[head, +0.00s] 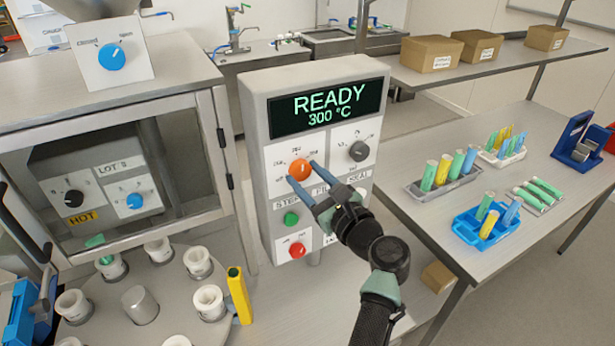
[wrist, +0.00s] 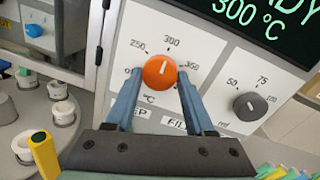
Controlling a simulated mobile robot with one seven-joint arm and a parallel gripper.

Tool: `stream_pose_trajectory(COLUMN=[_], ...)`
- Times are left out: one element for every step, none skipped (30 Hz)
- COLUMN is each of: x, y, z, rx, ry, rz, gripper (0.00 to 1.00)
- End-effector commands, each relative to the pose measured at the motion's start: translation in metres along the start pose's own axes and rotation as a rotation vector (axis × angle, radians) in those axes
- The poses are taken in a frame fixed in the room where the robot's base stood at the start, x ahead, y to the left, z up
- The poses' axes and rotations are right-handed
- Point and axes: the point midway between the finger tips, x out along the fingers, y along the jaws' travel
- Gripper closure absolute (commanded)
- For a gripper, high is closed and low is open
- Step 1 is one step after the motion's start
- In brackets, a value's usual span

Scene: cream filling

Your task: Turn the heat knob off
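The heat knob is the orange knob (head: 299,169) on the front panel of the grey machine (head: 255,110). In the wrist view the orange knob (wrist: 159,71) has a white mark pointing up and slightly right, toward the 300 label. The display (head: 327,108) reads READY 300 °C. My gripper (head: 303,172) is at the panel with one blue finger on each side of the knob. In the wrist view the gripper's fingertips (wrist: 161,75) straddle the knob, with a slight gap at the right; contact is unclear. The fingers hide part of the dial labels.
A dark grey knob (head: 359,151) is right of the heat knob. A green button (head: 291,219) and a red knob (head: 298,250) are below it. A glass-fronted cabinet (head: 222,140) stands close at left. A yellow tube (head: 239,295) stands beside the turntable (head: 170,308).

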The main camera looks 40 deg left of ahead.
Motion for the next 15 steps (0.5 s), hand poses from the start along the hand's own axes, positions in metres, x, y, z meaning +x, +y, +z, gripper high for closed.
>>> stream_pose_trajectory(x=[-0.0001,-0.0001,-0.0001,-0.0002,-0.0002,-0.0002,-0.0002,-0.0002,-0.0002,-0.0002,-0.0002,-0.0002,-0.0002,-0.0002,-0.0002], y=[0.0001,0.0001,0.0001,0.0002,0.0002,0.0002,0.0002,0.0002,0.0002,0.0002,0.0002,0.0003,0.0002,0.0003,0.0003], z=[-0.0001,-0.0001,-0.0001,-0.0001,-0.0001,-0.0001,-0.0002,-0.0002,-0.0002,-0.0003,-0.0004,-0.0005,-0.0007,-0.0007,-0.0009], rx=[0.000,0.000,0.000,0.000,0.000,0.000,0.000,0.000,-0.001,-0.002,-0.005,-0.010,-0.015,-0.021,-0.033], ry=[0.000,0.000,0.000,0.000,0.000,0.000,0.000,0.000,0.000,0.000,0.001,0.001,0.001,0.002,0.002], rz=[0.000,0.000,0.000,0.000,0.000,0.000,0.000,0.000,0.000,0.001,0.001,0.001,0.001,0.001,0.001], gripper=[0.68,0.74,0.81,0.86,0.92,0.99,1.00,1.00,1.00,1.00,1.00,1.00,1.00,1.00,1.00])
